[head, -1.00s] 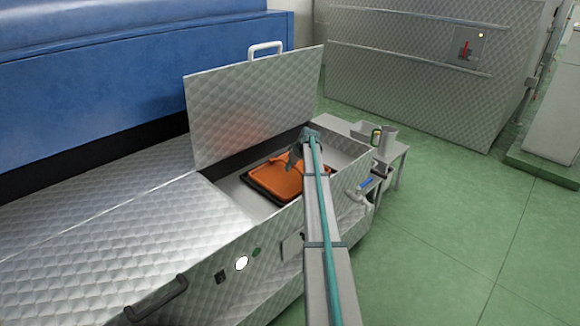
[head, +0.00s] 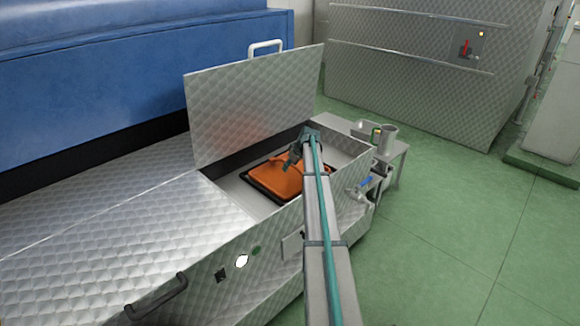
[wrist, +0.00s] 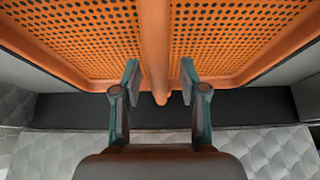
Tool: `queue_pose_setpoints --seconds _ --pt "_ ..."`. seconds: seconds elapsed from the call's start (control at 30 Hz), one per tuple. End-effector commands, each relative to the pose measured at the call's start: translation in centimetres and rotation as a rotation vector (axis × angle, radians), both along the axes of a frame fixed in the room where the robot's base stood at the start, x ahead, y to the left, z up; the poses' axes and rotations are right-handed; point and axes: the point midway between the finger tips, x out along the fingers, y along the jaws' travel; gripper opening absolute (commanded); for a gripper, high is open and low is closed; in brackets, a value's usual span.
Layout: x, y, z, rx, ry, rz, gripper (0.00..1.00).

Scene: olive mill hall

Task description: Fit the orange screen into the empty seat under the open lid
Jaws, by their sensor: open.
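The orange screen (head: 276,178) lies in the dark-edged seat under the open lid (head: 250,105) in the head view. It looks flat there, with dark edge showing along its near side. In the wrist view its perforated face (wrist: 80,38) fills the top, with a central orange rib (wrist: 155,50). My gripper (wrist: 160,82) is open, its two fingers on either side of the rib's end with gaps to it. In the head view my gripper (head: 296,156) is over the screen's far right part. My arm hides the screen's right side.
The lid stands upright with a white handle (head: 266,47) on top. A small side table (head: 395,150) with a metal cup (head: 388,137) stands right of the housing. A valve with a blue handle (head: 365,183) sticks out at the right. Green floor is clear beyond.

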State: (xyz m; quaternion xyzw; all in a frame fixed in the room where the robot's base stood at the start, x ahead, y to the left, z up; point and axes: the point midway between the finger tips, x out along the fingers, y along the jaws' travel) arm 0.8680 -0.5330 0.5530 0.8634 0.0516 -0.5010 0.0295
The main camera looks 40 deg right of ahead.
Motion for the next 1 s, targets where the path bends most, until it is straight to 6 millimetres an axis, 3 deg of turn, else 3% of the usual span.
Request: queue_pose_setpoints --seconds 0.17,0.6,0.8,1.0 --pt "-0.9 -0.1 1.5 0.0 -0.001 -0.001 0.43" --pt "-4.8 -0.6 8.5 -0.001 -0.003 -0.001 0.43" --pt "-5.7 -0.7 10.1 -0.001 -0.002 0.0 0.43" --pt "-5.9 -0.7 10.5 -0.001 -0.002 0.0 0.43"
